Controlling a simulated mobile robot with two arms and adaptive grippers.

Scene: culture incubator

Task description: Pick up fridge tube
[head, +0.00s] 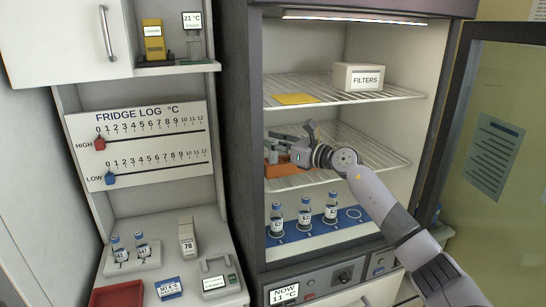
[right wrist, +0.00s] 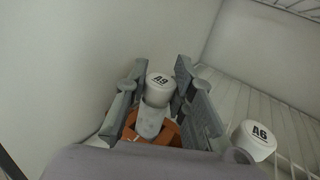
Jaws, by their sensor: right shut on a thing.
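My right gripper (head: 277,145) reaches into the open cabinet at the middle shelf. The right wrist view shows it shut on a tube (right wrist: 151,122) with a white cap marked A9 (right wrist: 160,88), one finger on each side. Below the tube is an orange rack (right wrist: 172,134), which also shows on the middle shelf in the head view (head: 286,170). The tube's lower end is hidden, so I cannot tell whether it still sits in the rack. A second white cap, marked A6 (right wrist: 254,140), is just right of the fingers. My left gripper is out of view.
The upper wire shelf (head: 330,95) holds a FILTERS box (head: 357,77) and a yellow item (head: 295,99). Several vials stand in a blue strip (head: 350,226) below. The glass door (head: 490,150) stands open at right. A counter with vials and a red tray (head: 117,296) is at left.

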